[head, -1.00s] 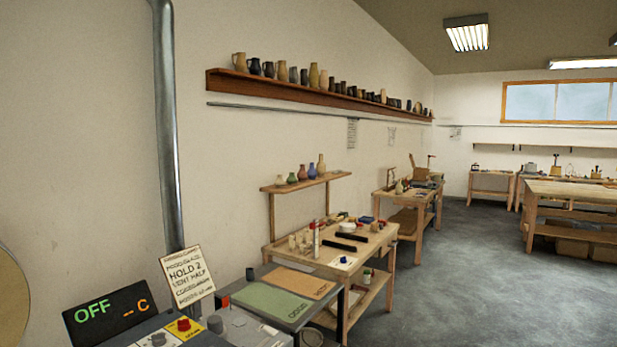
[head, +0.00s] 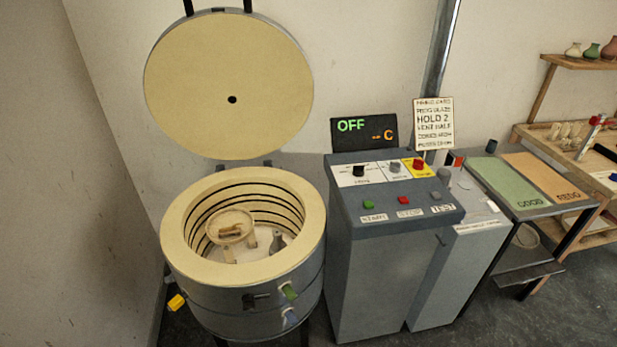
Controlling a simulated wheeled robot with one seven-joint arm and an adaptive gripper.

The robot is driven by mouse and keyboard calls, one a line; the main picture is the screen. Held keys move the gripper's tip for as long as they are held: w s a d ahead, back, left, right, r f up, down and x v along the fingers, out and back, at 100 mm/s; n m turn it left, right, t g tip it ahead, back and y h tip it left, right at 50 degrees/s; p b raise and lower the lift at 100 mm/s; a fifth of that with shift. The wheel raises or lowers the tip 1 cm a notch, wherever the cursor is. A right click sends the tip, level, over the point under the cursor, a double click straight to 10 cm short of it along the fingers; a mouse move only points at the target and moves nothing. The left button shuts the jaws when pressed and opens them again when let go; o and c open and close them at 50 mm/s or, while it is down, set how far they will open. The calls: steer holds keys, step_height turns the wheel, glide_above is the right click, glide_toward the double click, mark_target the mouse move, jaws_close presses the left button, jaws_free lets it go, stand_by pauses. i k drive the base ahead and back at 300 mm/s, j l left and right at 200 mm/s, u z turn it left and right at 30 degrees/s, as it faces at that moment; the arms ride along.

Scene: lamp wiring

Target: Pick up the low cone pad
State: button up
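An open round kiln (head: 180,240) stands at the left in the head view. Inside it, a small round shelf (head: 213,236) is raised on short posts. A small brownish piece (head: 231,230) lies on this shelf. A grey piece (head: 278,241) sits lower, near the kiln floor to the right of the shelf. Both are too small to tell whether either is the low cone pad. My gripper is not in view.
The round kiln lid (head: 228,60) is raised upright behind the kiln. To the right stands a grey control box (head: 385,255) with a display (head: 364,130) reading OFF. Beyond it is a table with a green mat (head: 507,180) and an orange mat (head: 550,175).

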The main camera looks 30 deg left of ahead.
mark_target(234, 230)
steer(key=u, duration=1.85)
steer(key=i+l, duration=0.3)
steer(key=i, duration=0.25)
steer(key=i+l+u, duration=0.1)
steer(key=i+l, duration=0.25)
steer(key=i, duration=0.15)
steer(key=i+l, duration=0.35)
steer(key=i, duration=0.2)
steer(key=j+u, duration=0.05)
